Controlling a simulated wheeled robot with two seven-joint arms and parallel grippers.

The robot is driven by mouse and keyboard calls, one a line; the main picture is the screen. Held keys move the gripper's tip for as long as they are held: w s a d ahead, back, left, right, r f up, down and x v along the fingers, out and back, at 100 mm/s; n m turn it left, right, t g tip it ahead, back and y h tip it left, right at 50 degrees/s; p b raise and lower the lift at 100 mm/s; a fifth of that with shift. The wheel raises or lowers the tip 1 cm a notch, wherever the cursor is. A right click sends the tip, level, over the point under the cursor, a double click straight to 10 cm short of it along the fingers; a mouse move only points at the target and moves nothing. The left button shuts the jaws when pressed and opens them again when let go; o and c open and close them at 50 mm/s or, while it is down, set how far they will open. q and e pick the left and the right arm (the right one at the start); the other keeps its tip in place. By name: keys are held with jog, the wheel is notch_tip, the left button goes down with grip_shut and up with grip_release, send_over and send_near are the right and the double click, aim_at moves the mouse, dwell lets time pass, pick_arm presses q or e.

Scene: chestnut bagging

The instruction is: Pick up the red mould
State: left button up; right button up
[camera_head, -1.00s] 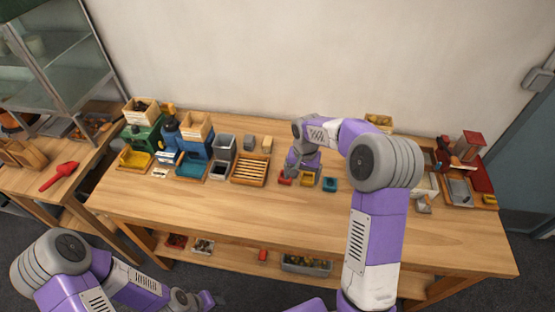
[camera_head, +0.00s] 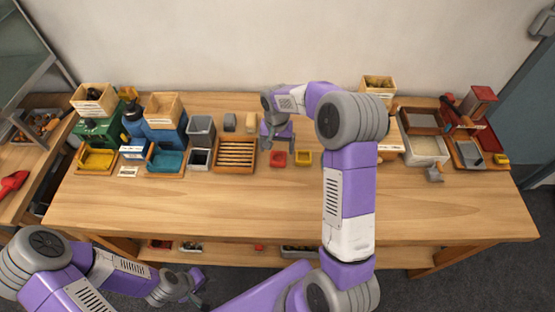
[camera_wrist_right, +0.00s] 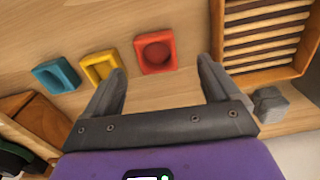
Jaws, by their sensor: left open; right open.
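The red mould (camera_head: 278,159), a small square block with a round hollow, lies on the table in the head view. It also shows in the right wrist view (camera_wrist_right: 155,53), beyond and between my open fingertips, with nothing gripping it. My right gripper (camera_head: 278,146) is open and empty at the red mould's far side; it also shows in the wrist view (camera_wrist_right: 162,68). My left gripper (camera_head: 198,288) is open and empty, low in front of the table, far from the mould.
A yellow mould (camera_head: 303,158) sits just right of the red one. A blue mould (camera_wrist_right: 56,75) lies past it, hidden by my arm in the head view. A slatted wooden tray (camera_head: 235,154) stands close on the left. The table's front is clear.

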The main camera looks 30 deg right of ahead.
aim_at(278, 156)
jog(key=f, duration=0.5)
jog(key=shift+d+f+b, duration=0.3)
jog(key=shift+d+f, duration=0.05)
jog(key=shift+w+r, duration=0.1)
jog(key=c, duration=1.2)
